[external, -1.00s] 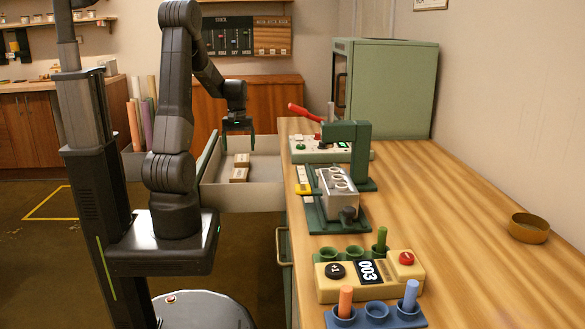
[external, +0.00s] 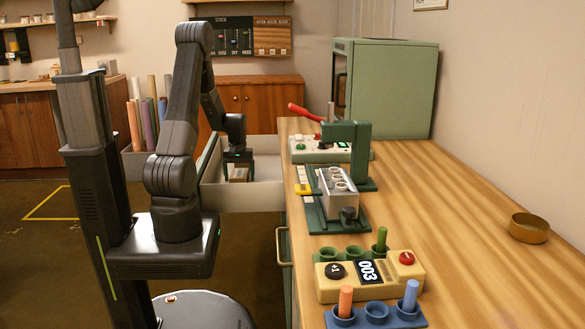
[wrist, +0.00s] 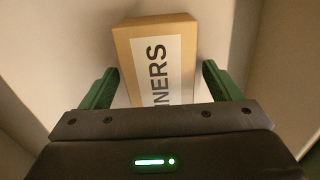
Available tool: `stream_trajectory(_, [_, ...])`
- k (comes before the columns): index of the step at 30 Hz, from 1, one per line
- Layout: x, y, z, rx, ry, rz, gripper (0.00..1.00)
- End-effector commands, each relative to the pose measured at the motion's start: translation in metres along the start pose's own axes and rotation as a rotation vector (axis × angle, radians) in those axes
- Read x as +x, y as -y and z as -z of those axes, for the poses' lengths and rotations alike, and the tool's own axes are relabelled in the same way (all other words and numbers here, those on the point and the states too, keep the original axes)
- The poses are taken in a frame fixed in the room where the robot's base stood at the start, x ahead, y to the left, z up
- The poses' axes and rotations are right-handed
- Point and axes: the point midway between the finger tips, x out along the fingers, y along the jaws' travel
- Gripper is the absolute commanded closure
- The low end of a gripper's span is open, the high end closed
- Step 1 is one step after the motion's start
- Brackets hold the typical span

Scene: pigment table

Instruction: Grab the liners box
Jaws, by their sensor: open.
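The liners box (wrist: 125,55) is a small tan carton with a white label; the letters "NERS" show on it in the wrist view. It lies in the open pale drawer, and the near part of it is hidden behind my gripper's body. My gripper (wrist: 158,85) is open, with one green finger on each side of the box and a gap visible at each side. In the external view my gripper (external: 238,160) is down inside the drawer (external: 240,197), over a box (external: 238,174).
The drawer walls stand close around my gripper. The wooden bench (external: 450,220) is to the right, with a green press (external: 346,150), a cream counter unit (external: 368,275) and a brown bowl (external: 529,228). A green cabinet (external: 390,90) stands at the back.

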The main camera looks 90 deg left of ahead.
Motion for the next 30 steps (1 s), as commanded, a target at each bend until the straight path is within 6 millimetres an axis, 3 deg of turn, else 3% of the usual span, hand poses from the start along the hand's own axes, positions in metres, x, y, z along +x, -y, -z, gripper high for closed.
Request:
stream_trajectory(7, [0.001, 0.0, 0.0, 0.0, -0.001, 0.0, 0.17])
stream_trajectory(15, [0.001, 0.0, 0.0, 0.0, -0.001, 0.0, 0.67])
stream_trajectory(23, [-0.002, 0.0, 0.001, 0.0, -0.002, 0.0, 0.67])
stream_trajectory(30, [-0.037, 0.0, 0.001, 0.0, -0.006, -0.001, 0.67])
